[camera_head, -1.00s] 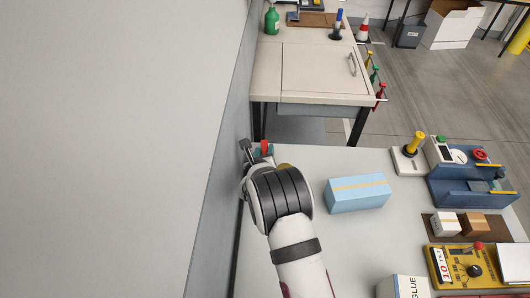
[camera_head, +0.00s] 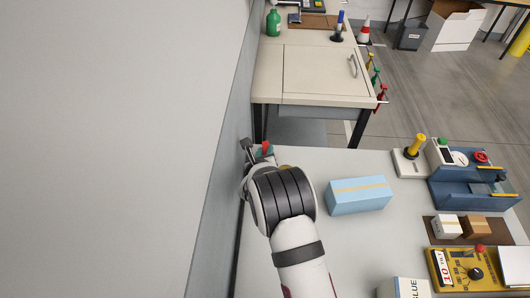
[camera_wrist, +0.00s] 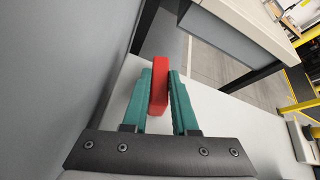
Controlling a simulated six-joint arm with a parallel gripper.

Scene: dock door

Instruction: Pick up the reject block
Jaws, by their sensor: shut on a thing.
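The red reject block (camera_wrist: 160,80) is between the two green fingers of my gripper (camera_wrist: 161,90) in the wrist view. The fingers press on its left and right sides. In the head view the red block (camera_head: 266,148) shows as a small patch just beyond my wrist. My gripper (camera_head: 258,153) is there near the left wall, above the far left part of the grey table (camera_head: 335,240), and is mostly hidden by my arm. I cannot tell exactly how high the block is above the table.
A grey wall (camera_head: 215,190) rises close on the left. A light blue box (camera_head: 358,195) with a yellow stripe lies to the right. A yellow-handled device (camera_head: 412,155), a blue machine (camera_head: 470,185) and small white and brown boxes stand further right. A beige bench (camera_head: 310,75) is beyond.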

